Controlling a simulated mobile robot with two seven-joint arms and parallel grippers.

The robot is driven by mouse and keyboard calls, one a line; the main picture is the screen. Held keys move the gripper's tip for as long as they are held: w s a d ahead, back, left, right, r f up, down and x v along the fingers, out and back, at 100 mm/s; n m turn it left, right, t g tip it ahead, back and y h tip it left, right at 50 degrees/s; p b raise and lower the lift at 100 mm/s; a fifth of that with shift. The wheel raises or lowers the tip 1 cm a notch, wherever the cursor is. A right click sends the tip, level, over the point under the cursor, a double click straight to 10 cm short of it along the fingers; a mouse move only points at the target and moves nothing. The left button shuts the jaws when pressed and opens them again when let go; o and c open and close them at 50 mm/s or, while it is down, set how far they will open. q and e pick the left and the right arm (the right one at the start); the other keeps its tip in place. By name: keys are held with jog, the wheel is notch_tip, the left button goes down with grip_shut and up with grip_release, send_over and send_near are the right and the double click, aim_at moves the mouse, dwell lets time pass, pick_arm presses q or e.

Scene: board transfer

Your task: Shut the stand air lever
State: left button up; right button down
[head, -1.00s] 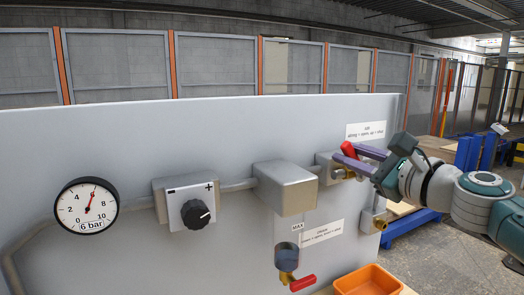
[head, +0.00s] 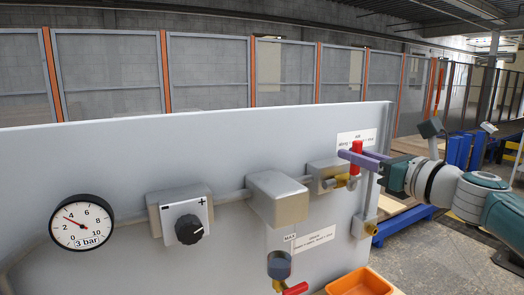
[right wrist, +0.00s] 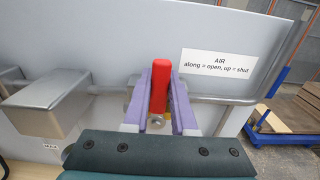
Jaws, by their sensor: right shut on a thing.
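The red air lever (head: 357,147) stands upright on its brass valve at the right end of the pipe on the grey panel. In the right wrist view the lever (right wrist: 160,82) points up between two purple fingers. My right gripper (head: 352,156) is shut on the lever, reaching in from the right. The AIR label (right wrist: 219,63) reads "along = open, up = shut". The pressure gauge (head: 81,223) shows 3 bar, its needle pointing up and left. My left gripper is not in view.
A regulator with a black knob (head: 189,229) and a grey box (head: 277,200) sit along the pipe. A second red lever (head: 294,289) is at the bottom below a filter bowl. An orange bin (head: 358,282) stands at the lower right.

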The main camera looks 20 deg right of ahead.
jog(key=shift+d, duration=0.1)
dwell(0.4)
jog(key=c, duration=0.7)
grip_release()
jog(key=shift+s, duration=0.1)
jog(key=s, duration=0.9)
jog(key=shift+s+d, duration=0.35)
